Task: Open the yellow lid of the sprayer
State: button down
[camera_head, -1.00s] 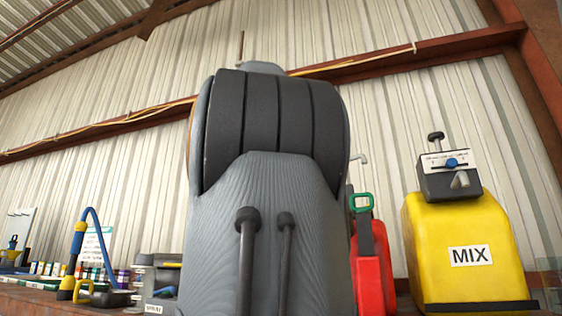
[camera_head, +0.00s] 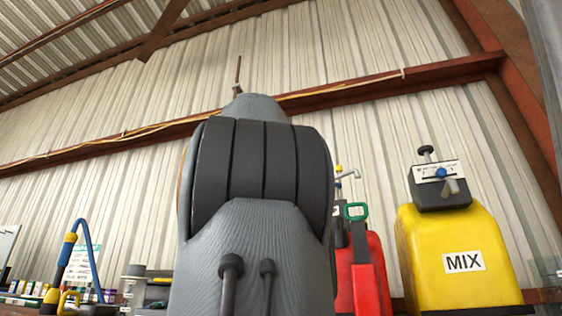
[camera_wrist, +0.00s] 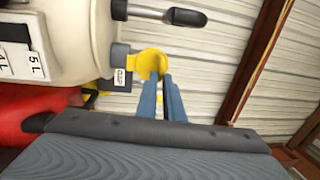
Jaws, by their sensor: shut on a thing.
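The sprayer shows in the wrist view as a cream tank (camera_wrist: 72,35) with volume labels and a dark lever. Its yellow lid (camera_wrist: 150,62) is a round disc at the tank's right side, beside a grey block labelled "CAP" (camera_wrist: 119,68). My gripper (camera_wrist: 160,78) has its two blue-grey fingertips at the lid's lower edge and is shut on it. The fingers partly cover the lid, so its exact angle is unclear. In the head view my own arm hides the gripper and the lid.
In the head view, a yellow MIX tank (camera_head: 463,262) stands at the right. A red can (camera_head: 373,262) with a green handle is beside my arm. A blue hose (camera_head: 82,240) and small boxes are at the left. A red object (camera_wrist: 40,105) lies beneath the tank in the wrist view.

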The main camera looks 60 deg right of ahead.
jog(key=c, duration=1.9)
grip_release()
jog(key=s+a+b, duration=0.1)
jog(key=a, duration=0.6)
jog(key=shift+a+f, duration=0.35)
jog(key=shift+f, duration=0.1)
